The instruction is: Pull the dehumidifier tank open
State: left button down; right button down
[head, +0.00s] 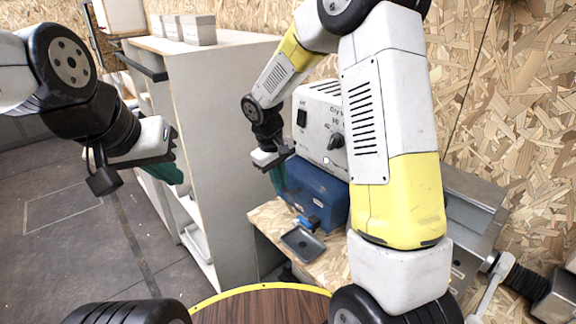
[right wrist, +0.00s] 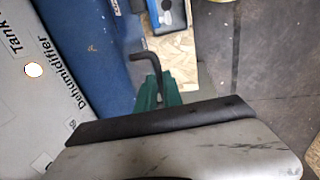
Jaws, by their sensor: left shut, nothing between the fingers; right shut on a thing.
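The dehumidifier (head: 318,110) is a white box with a dial and a dark switch, standing on a wooden surface in the head view. Its blue tank (head: 318,190) sits below the white part and also shows in the right wrist view (right wrist: 85,45). My right gripper (head: 277,180) is at the left end of the tank. In the right wrist view its green fingers (right wrist: 158,92) are shut on the dark bent handle (right wrist: 143,58), beside the tank. The gripped end is hidden by the fingers. My left gripper (head: 180,178) is shut and empty, in front of the shelf unit, away from the tank.
A pale shelf unit (head: 225,100) stands left of the dehumidifier, with grey blocks (head: 198,30) on top. A small dark tray (head: 303,242) lies on the wooden surface (head: 268,220) in front of the tank. A round brown table (head: 265,308) is nearest me. Open floor lies at left.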

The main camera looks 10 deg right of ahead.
jog(key=s+a, duration=0.1)
jog(key=a, duration=0.1)
jog(key=s+a, duration=0.1)
jog(key=shift+s+a, duration=0.2)
jog(key=shift+a, duration=0.2)
jog(key=c, duration=1.5)
grip_release()
jog(key=r, duration=0.5)
jog(key=s+a+r, duration=0.1)
jog(key=r, duration=0.1)
jog(key=shift+a+r, duration=0.1)
jog(key=shift+r, duration=0.25)
